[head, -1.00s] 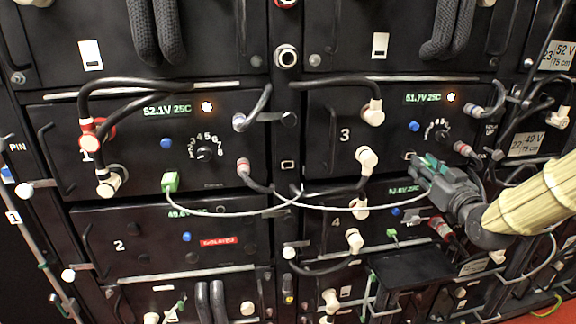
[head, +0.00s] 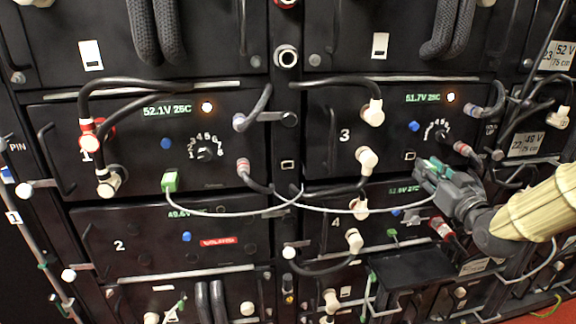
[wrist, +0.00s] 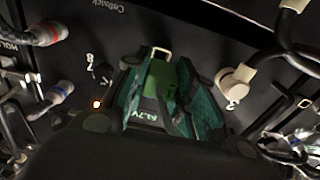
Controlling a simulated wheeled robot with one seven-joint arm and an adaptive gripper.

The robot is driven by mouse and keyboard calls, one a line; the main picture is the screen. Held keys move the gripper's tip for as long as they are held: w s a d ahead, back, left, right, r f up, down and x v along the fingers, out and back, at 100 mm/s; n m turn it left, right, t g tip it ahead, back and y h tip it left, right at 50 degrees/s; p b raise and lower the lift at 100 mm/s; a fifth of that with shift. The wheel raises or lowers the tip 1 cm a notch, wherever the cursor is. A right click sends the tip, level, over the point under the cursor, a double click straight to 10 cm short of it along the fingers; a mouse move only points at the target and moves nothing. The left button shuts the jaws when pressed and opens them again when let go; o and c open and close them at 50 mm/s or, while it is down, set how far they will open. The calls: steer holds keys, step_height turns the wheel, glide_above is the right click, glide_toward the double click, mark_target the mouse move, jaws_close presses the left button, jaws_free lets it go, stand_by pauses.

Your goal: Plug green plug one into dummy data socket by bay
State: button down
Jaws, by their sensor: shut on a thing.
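My gripper (head: 434,168) is shut on a green plug (wrist: 168,82), in front of the lower right of bay 3. Its dark green finger pads flank the plug in the wrist view. A small pale-framed socket (head: 409,156) on bay 3 lies just left of the fingertips. In the wrist view a pale-framed socket (wrist: 160,52) shows just beyond the plug's front; I cannot tell the exact gap. Another small framed socket (head: 287,165) is on the strip between bays 1 and 3, empty. I cannot tell which is the dummy. A second green plug (head: 170,181) sits in bay 1.
A thin white cable (head: 350,209) hangs across the bays towards my gripper. Thick black cables with a white elbow connector (head: 366,158) and a grey-red connector (head: 463,148) crowd bay 3. A black shelf (head: 412,266) juts out below my gripper.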

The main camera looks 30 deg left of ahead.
steer(key=shift+v, duration=1.7)
